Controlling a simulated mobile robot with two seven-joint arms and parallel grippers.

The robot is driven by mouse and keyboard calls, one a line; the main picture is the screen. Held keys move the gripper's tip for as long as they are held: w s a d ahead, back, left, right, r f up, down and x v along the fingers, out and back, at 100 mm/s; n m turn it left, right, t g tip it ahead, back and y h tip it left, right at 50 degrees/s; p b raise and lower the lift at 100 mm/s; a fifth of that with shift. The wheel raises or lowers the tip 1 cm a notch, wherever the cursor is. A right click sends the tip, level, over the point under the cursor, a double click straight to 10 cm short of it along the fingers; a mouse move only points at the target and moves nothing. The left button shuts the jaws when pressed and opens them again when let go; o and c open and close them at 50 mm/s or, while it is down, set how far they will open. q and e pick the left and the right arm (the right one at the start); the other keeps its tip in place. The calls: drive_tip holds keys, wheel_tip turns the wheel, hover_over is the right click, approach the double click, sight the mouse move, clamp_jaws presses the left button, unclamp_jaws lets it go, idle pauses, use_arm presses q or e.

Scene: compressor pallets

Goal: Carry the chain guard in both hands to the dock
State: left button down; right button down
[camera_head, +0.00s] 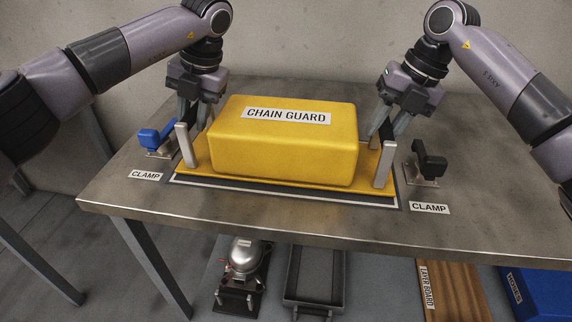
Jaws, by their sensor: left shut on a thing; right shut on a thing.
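The yellow chain guard (282,148), with a "CHAIN GUARD" label on top, is level over a dark, white-edged pad (290,194) on the table. This pad appears to be the dock. I cannot tell whether the guard fully rests on it. Light grey posts stand at the guard's left end (186,146) and right end (384,163). My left gripper (200,118) is shut on the guard's left end, behind the left post. My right gripper (384,132) is shut on its right end, behind the right post. The guard and posts partly hide the fingertips.
A blue-handled clamp (157,139) stands left of the pad and a black-handled clamp (428,164) right of it. The table (480,215) is otherwise clear. Below its front edge are a metal compressor (244,258), a grey tray (313,300), a wooden board (455,290) and a blue box (540,298).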

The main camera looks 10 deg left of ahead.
use_arm(q)
drive_tip(key=shift+a+f, duration=0.1)
drive_tip(key=shift+a, duration=0.05)
use_arm(e)
drive_tip(key=shift+d+f, duration=0.1)
use_arm(q)
drive_tip(key=c, duration=1)
unclamp_jaws()
use_arm(e)
drive_tip(key=c, duration=1)
unclamp_jaws()
use_arm(q)
drive_tip(key=shift+o, duration=0.7)
use_arm(e)
drive_tip(key=shift+o, duration=0.7)
use_arm(q)
drive_tip(key=v, duration=1.2)
use_arm(e)
drive_tip(key=v, duration=1.2)
